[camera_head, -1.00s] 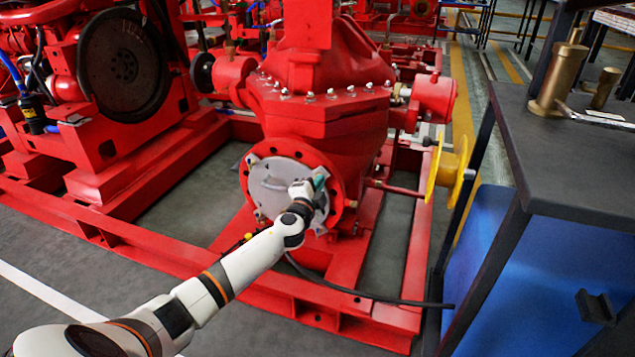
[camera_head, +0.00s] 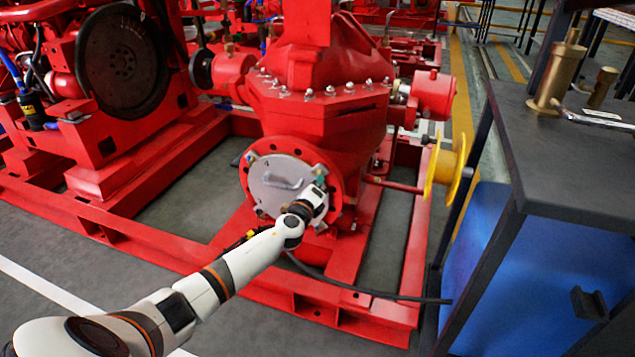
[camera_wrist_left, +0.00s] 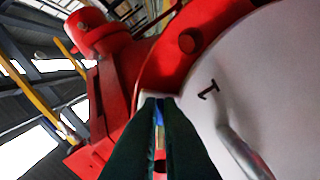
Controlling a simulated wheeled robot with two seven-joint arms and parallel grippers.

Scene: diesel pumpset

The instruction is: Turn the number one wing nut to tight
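The round grey cover plate (camera_head: 262,188) with a bent handle (camera_head: 283,183) sits on the red pump's front flange. My left gripper (camera_head: 319,178) is at the plate's upper right edge, where a small teal-green piece shows; I cannot tell if it is the wing nut. In the left wrist view, the dark fingers (camera_wrist_left: 158,105) reach the plate's rim beside a "1" mark (camera_wrist_left: 208,90). A narrow strip, bluish above and red below, shows between them. The number one wing nut is not clearly visible, so I cannot tell whether the fingers grip it. My right gripper is out of view.
The red pump casing (camera_head: 320,130) rises above the flange. A yellow handwheel (camera_head: 445,167) stands to the right. A dark-topped workbench (camera_head: 570,160) with brass pieces is at the far right. A black cable (camera_head: 370,294) lies across the red base frame (camera_head: 385,318).

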